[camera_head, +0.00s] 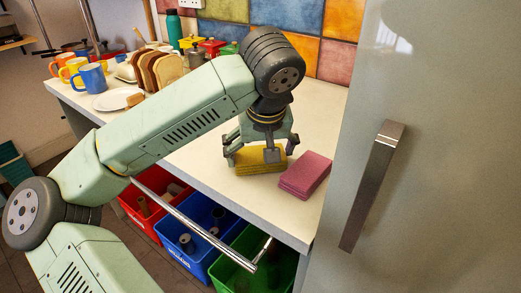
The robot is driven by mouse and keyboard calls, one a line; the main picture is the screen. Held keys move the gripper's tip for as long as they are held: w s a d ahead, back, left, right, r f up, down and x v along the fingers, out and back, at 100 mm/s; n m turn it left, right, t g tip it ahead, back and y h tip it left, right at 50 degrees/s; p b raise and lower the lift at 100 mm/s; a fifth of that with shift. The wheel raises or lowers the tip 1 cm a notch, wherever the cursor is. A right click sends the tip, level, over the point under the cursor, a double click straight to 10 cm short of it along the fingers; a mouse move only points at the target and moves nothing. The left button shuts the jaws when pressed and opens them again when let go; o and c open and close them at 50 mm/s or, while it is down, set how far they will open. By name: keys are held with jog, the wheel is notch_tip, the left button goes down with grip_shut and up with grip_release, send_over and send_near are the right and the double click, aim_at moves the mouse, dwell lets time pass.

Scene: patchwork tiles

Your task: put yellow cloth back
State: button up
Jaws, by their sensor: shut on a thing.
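The yellow cloth (247,160) is a folded, flat block on the white counter, near its front right part. My gripper (254,156) points down over it and is shut on it, with a finger at each side. The cloth seems to be at counter height; I cannot tell whether it is lifted a little. A folded pink cloth (305,175) lies just to the right of the yellow one, with a small gap between them. My arm hides part of the counter behind and to the left.
A fridge door with a metal handle (372,185) stands close on the right. Red (130,208), blue (200,262) and green (235,280) bins sit below the counter, behind a metal rail. Mugs (92,77), a plate (118,98) and sliced bread (160,70) stand at the back left.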

jog(key=o, duration=0.7)
jog(key=shift+f, duration=0.1)
jog(key=shift+o, duration=0.2)
jog(key=b+v, duration=0.1)
jog(key=v, duration=1.1)
jog(key=shift+b, duration=0.35)
jog(key=shift+a, duration=0.15)
